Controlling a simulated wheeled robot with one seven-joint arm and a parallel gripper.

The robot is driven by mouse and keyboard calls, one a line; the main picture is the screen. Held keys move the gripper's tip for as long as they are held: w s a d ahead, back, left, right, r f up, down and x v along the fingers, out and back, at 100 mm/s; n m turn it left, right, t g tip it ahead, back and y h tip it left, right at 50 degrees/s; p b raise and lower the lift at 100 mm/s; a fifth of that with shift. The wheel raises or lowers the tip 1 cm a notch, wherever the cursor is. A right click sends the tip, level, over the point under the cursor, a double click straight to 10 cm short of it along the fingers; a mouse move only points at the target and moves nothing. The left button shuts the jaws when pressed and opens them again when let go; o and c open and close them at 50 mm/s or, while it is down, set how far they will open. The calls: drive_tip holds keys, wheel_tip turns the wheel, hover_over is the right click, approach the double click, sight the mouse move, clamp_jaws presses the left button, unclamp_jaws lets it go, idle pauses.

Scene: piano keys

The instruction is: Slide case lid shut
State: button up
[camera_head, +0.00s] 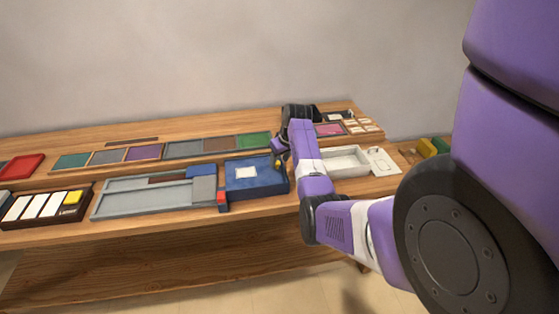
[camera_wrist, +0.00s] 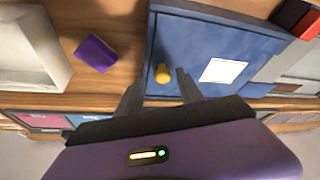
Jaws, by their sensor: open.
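A blue case (camera_head: 262,188) with a flat blue lid stands at the front of the bench, left of my forearm. The lid carries a white label (camera_head: 246,173) and a small yellow knob (camera_head: 277,163) near its right end. The wrist view shows the blue lid (camera_wrist: 205,42), the label (camera_wrist: 222,70) and the knob (camera_wrist: 162,73) close up. My gripper (camera_wrist: 159,77) is open, its fingertips to either side of the knob in that view; I cannot tell whether they touch it. My gripper (camera_head: 280,146) is small and partly hidden by my wrist in the head view.
A white open box (camera_head: 345,149) stands right of my forearm. A purple block (camera_wrist: 95,53) lies between it and the case. Coloured panels line the back.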

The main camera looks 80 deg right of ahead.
drive_tip(key=v, duration=0.7)
drive_tip(key=shift+b, duration=0.3)
drive_tip(key=shift+s+r, duration=0.1)
